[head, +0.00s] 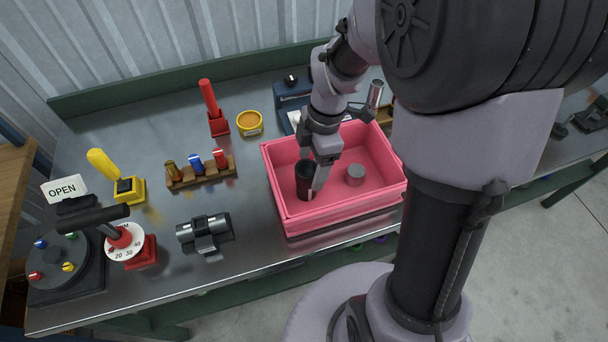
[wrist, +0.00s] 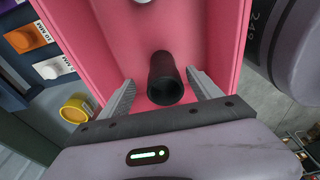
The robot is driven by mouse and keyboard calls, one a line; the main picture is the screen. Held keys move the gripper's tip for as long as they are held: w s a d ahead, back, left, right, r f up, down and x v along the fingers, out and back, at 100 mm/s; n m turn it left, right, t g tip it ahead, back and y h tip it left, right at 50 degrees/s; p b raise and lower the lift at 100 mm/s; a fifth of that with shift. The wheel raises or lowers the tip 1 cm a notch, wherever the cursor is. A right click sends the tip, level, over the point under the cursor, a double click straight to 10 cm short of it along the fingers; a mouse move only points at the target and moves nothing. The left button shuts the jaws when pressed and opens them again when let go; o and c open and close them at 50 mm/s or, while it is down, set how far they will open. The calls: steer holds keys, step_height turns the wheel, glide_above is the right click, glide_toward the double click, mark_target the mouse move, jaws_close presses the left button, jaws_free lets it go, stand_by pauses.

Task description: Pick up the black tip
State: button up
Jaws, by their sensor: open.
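The black tip (head: 304,180) is a dark hollow cylinder standing in the left part of the pink bin (head: 300,225). In the wrist view the black tip (wrist: 163,78) shows its open end toward the camera, between the two grey fingers. My gripper (head: 316,185) reaches down into the bin at the tip. In the wrist view my gripper (wrist: 158,85) is open, with a gap visible on each side of the tip. The fingers' exact depth along the tip is hard to tell.
A short grey cylinder (head: 355,175) stands in the bin to the right of the tip. The bin walls surround my gripper. A yellow round container (head: 250,123), a rack of colored pieces (head: 201,173) and a metal cylinder on a stand (head: 205,232) are to the left.

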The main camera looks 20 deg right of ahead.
steer(key=f+b, duration=0.1)
steer(key=f, duration=0.1)
steer(key=a+f+b, duration=0.1)
steer(key=f, duration=0.1)
steer(key=f+b, duration=0.1)
steer(key=f, duration=0.1)
steer(key=shift+s+a, duration=0.3)
steer(key=shift+a, duration=0.1)
steer(key=shift+r, duration=0.15)
steer(key=c, duration=1.3)
